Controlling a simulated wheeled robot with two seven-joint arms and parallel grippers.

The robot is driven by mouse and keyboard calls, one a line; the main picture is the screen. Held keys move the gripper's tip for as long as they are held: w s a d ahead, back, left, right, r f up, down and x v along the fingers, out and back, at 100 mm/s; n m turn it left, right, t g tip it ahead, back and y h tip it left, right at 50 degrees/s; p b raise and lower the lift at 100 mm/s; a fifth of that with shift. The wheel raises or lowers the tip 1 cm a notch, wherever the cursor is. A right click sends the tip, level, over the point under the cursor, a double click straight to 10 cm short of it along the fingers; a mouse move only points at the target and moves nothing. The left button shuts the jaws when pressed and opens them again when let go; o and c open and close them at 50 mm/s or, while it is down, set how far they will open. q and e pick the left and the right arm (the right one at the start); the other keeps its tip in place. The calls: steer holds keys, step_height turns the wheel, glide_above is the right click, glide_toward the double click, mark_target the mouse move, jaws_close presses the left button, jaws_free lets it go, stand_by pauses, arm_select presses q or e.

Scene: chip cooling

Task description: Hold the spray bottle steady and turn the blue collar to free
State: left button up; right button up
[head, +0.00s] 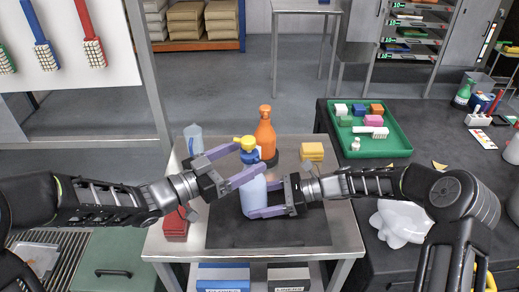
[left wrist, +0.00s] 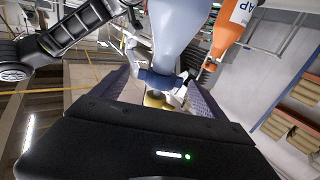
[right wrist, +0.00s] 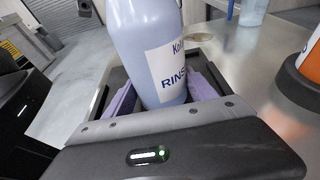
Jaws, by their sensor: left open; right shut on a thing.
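The spray bottle (head: 254,196) stands upright on the dark mat, with a pale blue body, a blue collar (head: 250,157) and a yellow spray head (head: 245,142). My right gripper (head: 259,198) is shut on the bottle's body, and the right wrist view shows the body (right wrist: 148,40) with its "RINSE" label between the fingers. My left gripper (head: 248,160) is open, its fingers on either side of the collar. In the left wrist view the blue collar (left wrist: 160,80) lies between the spread fingers; whether they touch it I cannot tell.
An orange bottle (head: 266,135) stands close behind the spray bottle. A clear container (head: 193,139) and red boxes (head: 175,226) are on the left of the metal table. A yellow sponge (head: 312,151) is at the right. A green tray (head: 372,147) is on the dark counter.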

mark_target(251, 154)
arm_select(q)
steer(key=x, duration=0.5)
steer(key=shift+w+d, duration=0.1)
steer(key=c, duration=1.4)
